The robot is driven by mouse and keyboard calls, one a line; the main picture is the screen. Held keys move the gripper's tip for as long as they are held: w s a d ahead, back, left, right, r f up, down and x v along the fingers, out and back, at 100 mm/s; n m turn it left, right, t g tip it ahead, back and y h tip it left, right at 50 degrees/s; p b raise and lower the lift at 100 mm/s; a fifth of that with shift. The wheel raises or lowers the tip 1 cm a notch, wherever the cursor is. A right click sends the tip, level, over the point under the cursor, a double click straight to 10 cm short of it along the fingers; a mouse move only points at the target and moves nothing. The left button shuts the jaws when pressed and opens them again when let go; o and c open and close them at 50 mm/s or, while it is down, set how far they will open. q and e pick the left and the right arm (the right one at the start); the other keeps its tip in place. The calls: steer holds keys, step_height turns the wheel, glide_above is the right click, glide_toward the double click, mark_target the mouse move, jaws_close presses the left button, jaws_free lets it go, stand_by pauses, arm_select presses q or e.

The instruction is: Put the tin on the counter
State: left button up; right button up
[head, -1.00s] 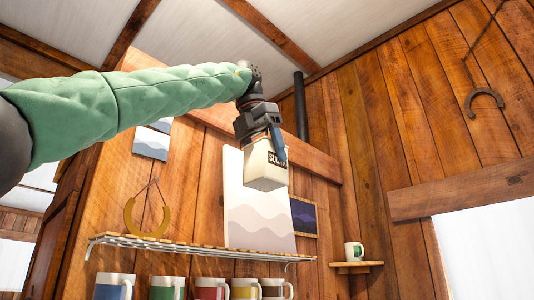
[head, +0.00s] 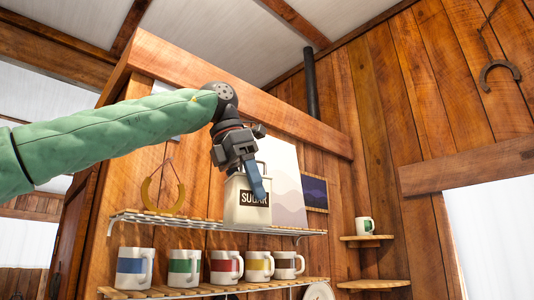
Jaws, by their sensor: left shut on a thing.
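The tin is a cream canister (head: 246,212) with a dark label reading SUGAR. My left gripper (head: 249,181) points down and is shut on the upper part of the tin, with one blue finger in front of it. The tin is roughly upright, its base level in the picture with the upper wire shelf (head: 180,221). I cannot tell whether it touches the shelf or hangs in front of it. No counter shows in this view. My right gripper is not in view.
Several striped mugs (head: 183,268) line the lower shelf (head: 200,292). A green-banded mug (head: 364,226) sits on a small corner shelf (head: 366,239) at right.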

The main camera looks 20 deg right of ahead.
arm_select(q)
steer(key=w+a+f+m+g+y, duration=0.1)
steer(key=a+f+m, duration=0.5)
steer(key=a+f, duration=0.7)
steer(key=a+f+m+g+y, duration=0.2)
steer(key=a+f+m, duration=0.4)
steer(key=f, duration=3.7)
steer(key=w+a+f+m+g+y, duration=0.1)
steer(key=a+f+m, duration=0.5)
steer(key=a+f, duration=1.4)
step_height(320, 180, down, 8)
steer(key=shift+w+a+g, duration=0.25)
steer(key=shift+w+g, duration=0.05)
steer(key=shift+w, duration=0.05)
